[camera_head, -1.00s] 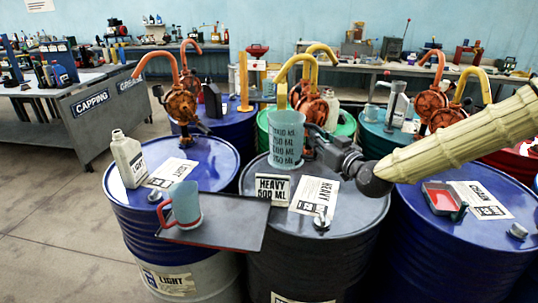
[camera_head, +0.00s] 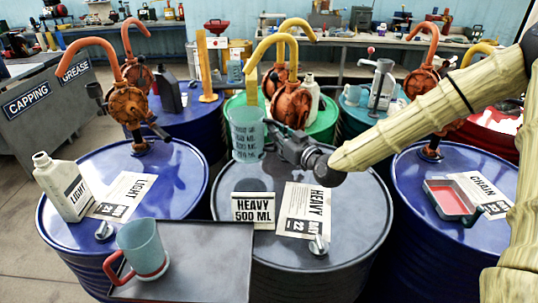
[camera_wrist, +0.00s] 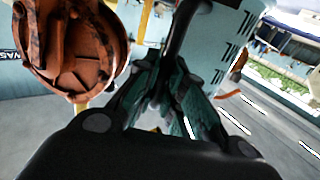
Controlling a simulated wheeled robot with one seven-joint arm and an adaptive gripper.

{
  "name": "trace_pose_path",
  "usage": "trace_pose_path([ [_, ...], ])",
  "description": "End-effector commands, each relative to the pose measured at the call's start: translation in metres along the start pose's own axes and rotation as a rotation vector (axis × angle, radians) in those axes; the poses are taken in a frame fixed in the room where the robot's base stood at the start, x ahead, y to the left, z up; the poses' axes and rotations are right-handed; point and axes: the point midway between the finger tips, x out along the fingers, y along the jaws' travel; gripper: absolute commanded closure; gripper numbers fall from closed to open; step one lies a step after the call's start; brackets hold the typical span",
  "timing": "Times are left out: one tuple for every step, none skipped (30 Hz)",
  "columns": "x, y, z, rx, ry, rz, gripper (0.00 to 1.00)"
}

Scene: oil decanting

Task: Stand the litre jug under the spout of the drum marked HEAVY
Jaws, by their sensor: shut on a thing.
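The litre jug (camera_head: 247,138), translucent teal with dark volume marks, is upright at the back left of the dark drum marked HEAVY (camera_head: 340,225). My gripper (camera_head: 277,140) is shut on the jug from the right, beside the pump. I cannot tell whether the jug's base touches the lid. The wrist view shows the jug's marked wall (camera_wrist: 213,40) close to my fingers (camera_wrist: 165,85) and the pump (camera_wrist: 75,45) at left.
A smaller teal jug with a red handle (camera_head: 146,249) stands on a dark tray (camera_head: 215,270) at the front. A HEAVY 500 ML sign (camera_head: 253,208) stands on the lid. The LIGHT drum (camera_head: 180,185) with a white bottle (camera_head: 62,185) is left; the CHAIN drum (camera_head: 410,190) is right.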

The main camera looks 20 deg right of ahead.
Motion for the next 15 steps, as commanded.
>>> trace_pose_path([
  [0.0, 0.001, 0.007, 0.001, -0.002, 0.002, 1.0],
  [0.0, 0.001, 0.011, 0.002, -0.003, 0.002, 1.0],
  [0.0, 0.001, 0.016, 0.001, -0.003, 0.001, 1.0],
  [0.0, 0.001, 0.019, 0.001, -0.003, 0.001, 1.0],
  [0.0, 0.001, 0.022, 0.002, -0.003, 0.002, 1.0],
  [-0.001, 0.001, 0.026, 0.002, -0.002, 0.002, 1.0],
  [-0.001, 0.002, 0.028, 0.002, -0.001, 0.003, 1.0],
  [-0.001, 0.002, 0.03, 0.001, -0.001, 0.003, 1.0],
  [-0.001, 0.002, 0.033, 0.001, -0.001, 0.003, 1.0],
  [-0.001, 0.002, 0.035, 0.001, -0.001, 0.003, 1.0],
  [-0.001, 0.002, 0.036, 0.0, -0.001, 0.003, 1.0],
  [-0.001, 0.002, 0.037, 0.0, 0.0, 0.002, 1.0],
  [0.0, 0.002, 0.037, 0.0, 0.0, 0.002, 1.0],
  [0.0, 0.002, 0.038, 0.0, 0.0, 0.002, 1.0],
  [0.0, 0.002, 0.04, 0.0, 0.0, 0.002, 1.0],
])
